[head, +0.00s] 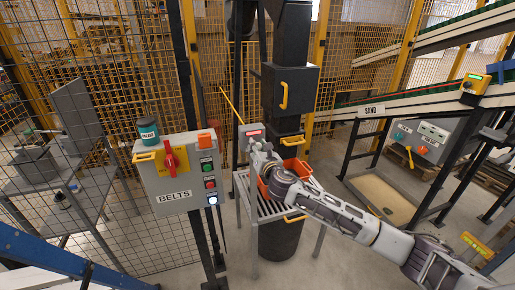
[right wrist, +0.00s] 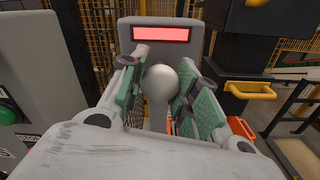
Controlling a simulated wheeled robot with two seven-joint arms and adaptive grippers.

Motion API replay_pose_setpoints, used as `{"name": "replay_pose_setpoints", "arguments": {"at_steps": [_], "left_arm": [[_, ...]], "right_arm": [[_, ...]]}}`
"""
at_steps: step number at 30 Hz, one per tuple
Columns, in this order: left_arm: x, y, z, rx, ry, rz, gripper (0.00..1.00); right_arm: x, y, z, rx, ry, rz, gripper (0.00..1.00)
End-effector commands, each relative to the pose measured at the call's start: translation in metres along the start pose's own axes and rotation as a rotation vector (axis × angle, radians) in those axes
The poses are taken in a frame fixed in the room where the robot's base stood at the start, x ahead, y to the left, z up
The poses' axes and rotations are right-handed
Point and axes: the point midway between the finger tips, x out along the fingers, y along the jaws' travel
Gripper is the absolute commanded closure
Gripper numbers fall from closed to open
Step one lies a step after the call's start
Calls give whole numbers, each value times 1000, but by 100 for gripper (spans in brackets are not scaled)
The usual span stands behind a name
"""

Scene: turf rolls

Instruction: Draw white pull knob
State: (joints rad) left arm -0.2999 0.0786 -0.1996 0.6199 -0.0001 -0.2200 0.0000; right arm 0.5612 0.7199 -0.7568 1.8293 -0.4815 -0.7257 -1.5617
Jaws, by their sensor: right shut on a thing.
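The white pull knob (right wrist: 159,82) shows in the right wrist view as a pale round ball on the front of a grey unit (right wrist: 128,38) with a lit red display. My right gripper (right wrist: 160,92) has its green-padded fingers on either side of the knob and is shut on it. In the head view the right gripper (head: 258,148) is at the small grey unit (head: 251,131), and its own arm hides the knob there. My left gripper is not in view.
A grey BELTS control box (head: 173,196) with a red switch and buttons stands to the left. A black column with a yellow handle (head: 284,95) rises behind. An orange bin (head: 297,168) sits on a slatted metal stand (head: 242,182) below the arm. Conveyors are at right.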

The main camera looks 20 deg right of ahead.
Motion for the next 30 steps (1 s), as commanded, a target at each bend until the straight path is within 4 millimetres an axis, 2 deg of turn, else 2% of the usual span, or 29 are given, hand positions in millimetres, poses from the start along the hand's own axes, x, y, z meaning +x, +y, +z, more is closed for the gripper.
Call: {"name": "replay_pose_setpoints", "arguments": {"at_steps": [14,23,24,29,30], "left_arm": [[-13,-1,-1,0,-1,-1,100],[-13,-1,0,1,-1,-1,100],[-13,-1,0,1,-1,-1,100],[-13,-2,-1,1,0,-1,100],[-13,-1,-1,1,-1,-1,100]], "right_arm": [[-18,0,0,0,2,0,100],[-19,0,-2,0,3,1,100],[-19,0,-2,0,3,1,66],[-19,0,-1,0,2,1,46],[-19,0,-1,0,2,1,46]]}}
